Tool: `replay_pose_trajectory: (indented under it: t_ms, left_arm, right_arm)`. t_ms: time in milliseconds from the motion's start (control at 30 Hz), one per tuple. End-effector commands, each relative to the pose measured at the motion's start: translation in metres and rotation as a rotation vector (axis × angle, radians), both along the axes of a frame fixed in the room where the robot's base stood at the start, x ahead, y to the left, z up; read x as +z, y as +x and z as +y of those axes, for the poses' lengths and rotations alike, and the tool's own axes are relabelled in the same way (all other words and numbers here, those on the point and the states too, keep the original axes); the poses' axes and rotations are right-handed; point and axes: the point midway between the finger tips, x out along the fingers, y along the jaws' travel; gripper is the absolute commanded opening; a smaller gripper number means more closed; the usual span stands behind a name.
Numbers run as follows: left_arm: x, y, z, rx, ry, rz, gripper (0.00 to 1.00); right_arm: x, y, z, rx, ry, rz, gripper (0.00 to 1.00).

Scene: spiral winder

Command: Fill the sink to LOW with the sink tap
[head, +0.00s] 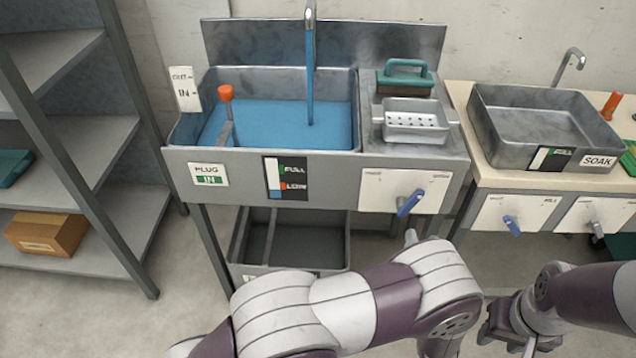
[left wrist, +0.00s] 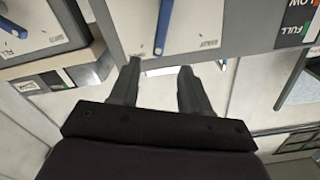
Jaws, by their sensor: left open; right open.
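The steel sink (head: 187,124) holds blue water (head: 270,125), and a blue stream falls from the sink tap (head: 309,35). The tap's blue lever (head: 410,203) on the front panel is tilted; it also shows in the left wrist view (left wrist: 163,28). The level gauge (head: 285,178) has a FULL mark above a LOW mark, with blue at its foot. The plug sign (head: 209,175) reads IN. My left gripper (left wrist: 160,75) is open and empty, just below the lever and apart from it. My right gripper (head: 507,338) is open at the lower right, away from the sink.
An orange-knobbed plug rod (head: 226,93) stands in the sink. A brush (head: 405,78) and soap tray (head: 416,121) sit on the drainboard. A soak basin (head: 545,120) with its own levers is at right. Shelves (head: 70,150) stand at left.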

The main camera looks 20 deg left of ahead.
Motion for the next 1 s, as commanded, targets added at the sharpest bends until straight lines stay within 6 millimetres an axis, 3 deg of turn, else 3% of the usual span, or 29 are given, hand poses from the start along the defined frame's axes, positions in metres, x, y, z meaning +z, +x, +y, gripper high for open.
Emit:
replay_pose_trajectory:
  t_ms: [133,233,300,467,800,1000]
  left_arm:
    - [-0.002,0.0,0.0,0.0,-0.001,0.0,0.47]
    - [-0.011,0.002,-0.004,0.0,-0.007,-0.005,0.47]
    - [-0.005,0.002,-0.005,0.001,-0.007,-0.005,0.47]
    - [0.011,0.011,-0.001,0.003,-0.004,-0.003,0.47]
    - [0.01,0.088,0.024,0.004,-0.002,-0.002,0.47]
    - [0.011,0.117,0.033,0.002,-0.001,-0.002,0.47]
  right_arm:
    - [-0.004,0.0,0.0,0.0,0.0,0.0,0.43]
    - [-0.044,0.0,0.0,0.0,0.0,0.0,0.43]
    - [-0.063,0.0,0.0,0.0,0.0,0.001,0.43]
    - [-0.066,0.0,0.0,0.0,0.0,0.0,0.43]
    - [-0.078,0.0,0.0,0.0,0.0,0.0,0.43]
    - [-0.082,0.0,0.0,0.0,0.0,0.0,0.43]
